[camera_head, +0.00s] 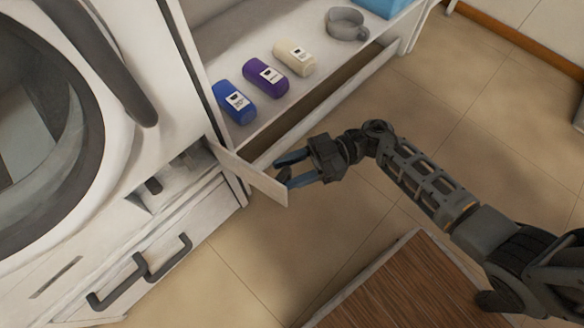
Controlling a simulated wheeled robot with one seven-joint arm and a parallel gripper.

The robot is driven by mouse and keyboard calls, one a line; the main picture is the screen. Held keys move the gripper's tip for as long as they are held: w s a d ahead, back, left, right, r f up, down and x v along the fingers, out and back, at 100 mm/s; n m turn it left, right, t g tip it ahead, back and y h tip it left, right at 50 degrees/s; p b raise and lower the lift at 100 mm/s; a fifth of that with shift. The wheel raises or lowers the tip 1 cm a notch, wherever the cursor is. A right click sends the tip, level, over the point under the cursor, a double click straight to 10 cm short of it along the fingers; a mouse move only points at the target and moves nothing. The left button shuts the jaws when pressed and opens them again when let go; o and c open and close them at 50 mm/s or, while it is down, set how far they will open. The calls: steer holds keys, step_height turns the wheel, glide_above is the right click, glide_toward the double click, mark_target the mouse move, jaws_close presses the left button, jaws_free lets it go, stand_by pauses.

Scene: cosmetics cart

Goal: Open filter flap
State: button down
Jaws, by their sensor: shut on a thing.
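The white filter flap (248,174) stands swung out from the lower front of the white washing machine (150,225), to the right of its opening. The recess behind it (160,185) is uncovered, with a small dark part inside. My gripper (283,170) is at the flap's free outer end, coming from the right. Its blue-tipped fingers are closed on the flap near its upper edge. One fingertip is partly hidden behind the flap.
A white shelf unit right of the machine holds a blue bottle (235,103), a purple bottle (265,77), a cream bottle (294,57) and a grey cup (346,23). Dark handles (140,270) are below the recess. A wooden-topped piece (410,290) stands at lower right. Tiled floor lies between.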

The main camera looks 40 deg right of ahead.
steer(key=shift+w+a+r, duration=0.2)
steer(key=shift+w, duration=0.35)
steer(key=c, duration=1.1)
jaws_free()
steer(key=shift+a, duration=0.1)
steer(key=v, duration=0.8)
steer(key=shift+s+f, duration=0.2)
steer(key=shift+s, duration=0.05)
